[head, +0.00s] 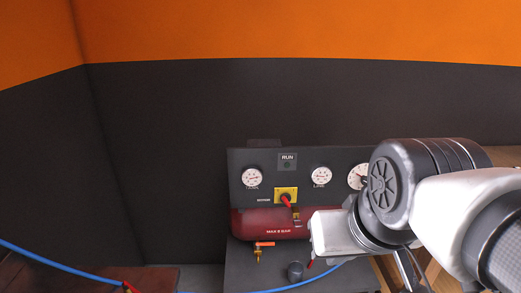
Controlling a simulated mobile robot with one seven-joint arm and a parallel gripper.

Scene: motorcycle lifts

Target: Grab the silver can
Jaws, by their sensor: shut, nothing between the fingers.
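No silver can is recognisable in the head view. My arm comes in from the right edge, with white links and a large dark joint, and covers part of the panel and what lies behind it. I cannot make out the fingers of my gripper; its end is not clearly in this view.
A dark gauge panel (270,170) stands against the grey wall (170,150). A red tank (255,225) with an orange-handled brass valve (260,250) is in front. A small dark round part (295,270) sits below. A blue hose (60,264) crosses a brown surface (40,280) at lower left.

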